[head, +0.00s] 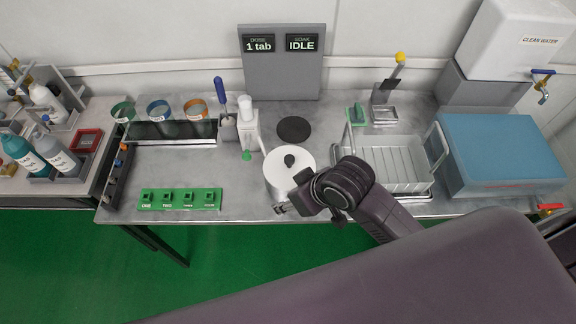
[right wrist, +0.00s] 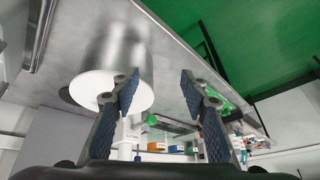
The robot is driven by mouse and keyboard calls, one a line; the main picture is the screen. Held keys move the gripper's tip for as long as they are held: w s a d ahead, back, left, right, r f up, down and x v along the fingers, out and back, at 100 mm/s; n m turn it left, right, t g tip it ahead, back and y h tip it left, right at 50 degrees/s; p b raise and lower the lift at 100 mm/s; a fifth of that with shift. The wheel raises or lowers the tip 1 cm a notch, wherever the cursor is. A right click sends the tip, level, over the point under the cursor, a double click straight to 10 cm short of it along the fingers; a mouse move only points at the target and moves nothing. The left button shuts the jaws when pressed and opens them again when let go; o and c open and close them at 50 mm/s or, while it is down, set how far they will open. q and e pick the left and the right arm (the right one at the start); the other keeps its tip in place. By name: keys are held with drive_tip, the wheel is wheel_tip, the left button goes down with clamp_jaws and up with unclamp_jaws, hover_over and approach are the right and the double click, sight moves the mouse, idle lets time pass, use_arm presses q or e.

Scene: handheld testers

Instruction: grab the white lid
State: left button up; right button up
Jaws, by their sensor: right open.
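The white lid (head: 281,178) is a round disc with a black knob (head: 289,160), lying on a metal pot near the table's front edge. In the right wrist view, which is upside down, the lid (right wrist: 88,88) shows at the end of the shiny pot (right wrist: 118,48). My right gripper (head: 308,204) is beside the pot, at its front right in the head view. In the wrist view its two blue-padded fingers (right wrist: 159,86) are apart with nothing between them. The left finger covers part of the lid and the knob cannot be made out there. My left gripper is not in view.
A black disc (head: 294,129) lies behind the pot. A white bottle (head: 247,124) and a blue-handled tool (head: 219,92) stand left of it. A wire rack (head: 392,165) is close on the right. A green labelled strip (head: 180,199) lies at front left, with bare table behind it.

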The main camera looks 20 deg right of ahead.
sight(290, 158)
drive_tip(key=w+d+r+n+g+h, duration=0.1)
drive_tip(key=w+d+r, duration=0.4)
drive_tip(key=w+r, duration=0.35)
drive_tip(key=p+x, duration=0.2)
drive_tip(key=x, duration=0.5)
drive_tip(key=shift+a+f, duration=0.1)
drive_tip(key=shift+f, duration=0.25)
drive_tip(key=shift+w+f, duration=0.1)
drive_tip(key=shift+f, duration=0.25)
clamp_jaws()
